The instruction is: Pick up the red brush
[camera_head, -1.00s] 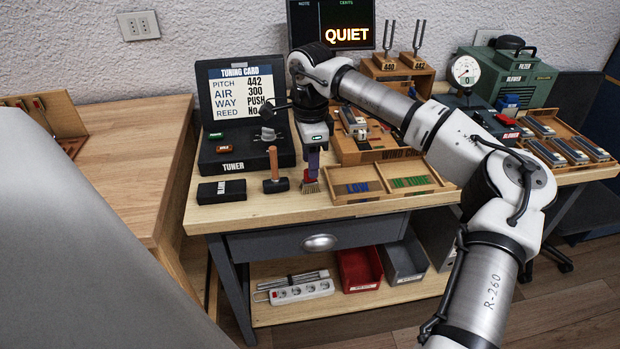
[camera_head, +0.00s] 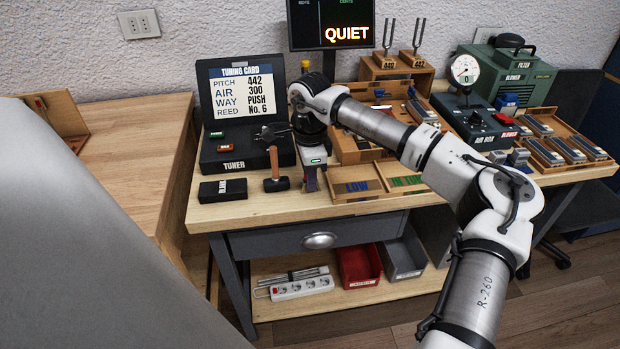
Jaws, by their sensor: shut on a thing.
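The red brush (camera_head: 311,186) is in the head view at the front of the workbench, just right of the hammer. My gripper (camera_head: 311,177) points down and is shut on it. Only a small part of the brush shows below the jaws; the gripper hides the rest. I cannot tell whether its lower end touches the bench top.
A divided wooden tray (camera_head: 378,196) is close on the right. The drawer (camera_head: 320,241) below is shut.

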